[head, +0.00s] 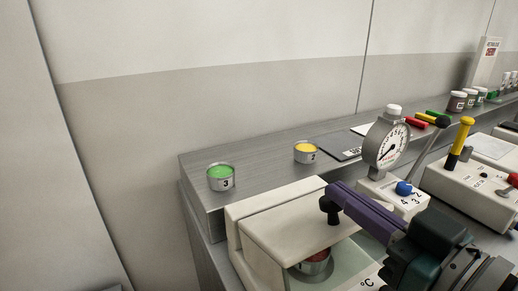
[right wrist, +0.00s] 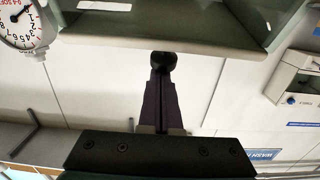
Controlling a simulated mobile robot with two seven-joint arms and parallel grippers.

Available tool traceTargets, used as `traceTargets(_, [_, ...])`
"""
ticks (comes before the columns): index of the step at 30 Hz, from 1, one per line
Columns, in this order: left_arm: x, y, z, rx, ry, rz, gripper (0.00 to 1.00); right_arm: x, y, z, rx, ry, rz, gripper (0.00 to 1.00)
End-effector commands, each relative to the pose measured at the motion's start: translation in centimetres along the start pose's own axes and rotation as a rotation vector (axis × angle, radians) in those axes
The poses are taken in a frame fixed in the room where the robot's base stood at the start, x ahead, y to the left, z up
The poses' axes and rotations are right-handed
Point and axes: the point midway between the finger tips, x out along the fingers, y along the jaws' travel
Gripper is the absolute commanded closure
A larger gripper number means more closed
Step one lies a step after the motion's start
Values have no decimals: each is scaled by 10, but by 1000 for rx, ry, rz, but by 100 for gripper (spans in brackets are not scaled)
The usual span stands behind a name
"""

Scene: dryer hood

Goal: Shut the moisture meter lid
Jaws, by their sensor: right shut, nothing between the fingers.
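The moisture meter (head: 235,240) is a cream box at the bottom centre of the head view. Its cream lid (head: 285,222) is raised and tilted, with a dark knob (head: 330,205) near its right edge. Below the lid, a small metal cup with red contents (head: 315,264) shows in the opening. My right gripper (head: 338,194) has purple fingers, shut and empty, with the tips at the knob. In the right wrist view the fingertips (right wrist: 162,78) are close to the knob (right wrist: 163,60) below the lid (right wrist: 165,35); I cannot tell if they touch. My left gripper is not in view.
A grey shelf (head: 260,150) behind the meter holds a green-topped cup (head: 221,177) and a yellow-topped cup (head: 307,152). A dial gauge (head: 386,143) stands right of the lid. A lever device (head: 470,185) is farther right. The space above the lid looks clear.

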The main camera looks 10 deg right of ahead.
Motion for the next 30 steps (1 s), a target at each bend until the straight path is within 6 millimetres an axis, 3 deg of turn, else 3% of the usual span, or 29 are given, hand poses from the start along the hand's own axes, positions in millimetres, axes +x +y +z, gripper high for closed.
traceTargets(1, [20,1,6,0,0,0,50,-2,0,18,4,36,3,100])
traceTargets(4, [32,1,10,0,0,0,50,-7,0,26,4,118,3,100])
traceTargets(9, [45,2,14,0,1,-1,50,-14,0,35,0,115,-1,100])
traceTargets(30, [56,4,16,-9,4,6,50,-21,0,55,1,103,0,100])
